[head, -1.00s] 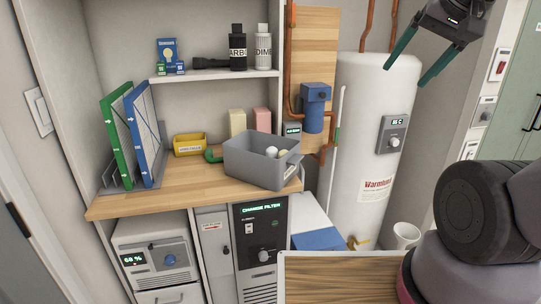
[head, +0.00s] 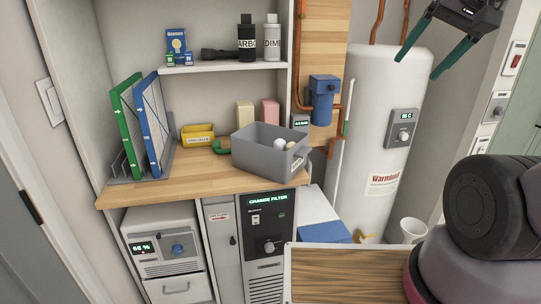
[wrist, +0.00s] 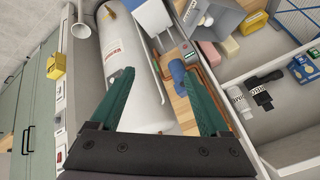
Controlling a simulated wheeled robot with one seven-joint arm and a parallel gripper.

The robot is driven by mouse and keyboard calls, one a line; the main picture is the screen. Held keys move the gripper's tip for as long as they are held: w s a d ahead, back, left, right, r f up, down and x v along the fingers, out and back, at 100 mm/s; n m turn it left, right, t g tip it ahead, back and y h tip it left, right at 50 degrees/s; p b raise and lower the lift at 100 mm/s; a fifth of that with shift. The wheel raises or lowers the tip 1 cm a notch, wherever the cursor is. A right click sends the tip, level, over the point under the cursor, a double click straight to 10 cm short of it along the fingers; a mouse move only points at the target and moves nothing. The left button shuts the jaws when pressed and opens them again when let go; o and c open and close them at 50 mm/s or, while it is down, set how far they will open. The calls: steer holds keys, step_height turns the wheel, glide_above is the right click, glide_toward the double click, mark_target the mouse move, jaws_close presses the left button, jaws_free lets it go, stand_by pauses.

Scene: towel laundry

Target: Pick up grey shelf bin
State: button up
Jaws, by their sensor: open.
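The grey shelf bin (head: 262,157) stands on the wooden counter (head: 190,180), near its right front end, with a few pale round items inside. It also shows at the top of the wrist view (wrist: 212,18), partly cut off by the frame edge. My gripper (head: 418,57) is high at the upper right in the head view, in front of the white water heater (head: 380,100). Its green fingers are apart with nothing between them, also in the wrist view (wrist: 165,95). It is well away from the bin.
A yellow tray (head: 198,141), a green filter (head: 126,130) and a blue filter (head: 150,130) stand left of the bin. Bottles (head: 247,40) stand on the shelf (head: 215,66) above. A blue pipe housing (head: 324,98) is behind right of the bin.

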steer(key=c, duration=0.5)
steer(key=w+d+f+n+h, duration=0.1)
steer(key=w, duration=0.4)
steer(key=w+d+n+t+h, duration=0.1)
steer(key=w+d, duration=0.1)
steer(key=w, duration=0.3)
steer(key=w+d+f+n, duration=0.1)
steer(key=w, duration=0.4)
steer(key=shift+w+d+f+t+h, duration=0.2)
steer(key=shift+f+t+h, duration=0.1)
steer(key=shift+h, duration=0.1)
steer(key=shift+c, duration=0.8)
steer(key=w+a+f+n+t+y, duration=0.25)
steer(key=w+f+n, duration=0.2)
steer(key=w, duration=0.65)
steer(key=n+g+y, duration=0.5)
steer(key=n+y, duration=0.4)
steer(key=y, duration=0.1)
glide_toward(290, 131)
steer(key=shift+x, duration=5.2)
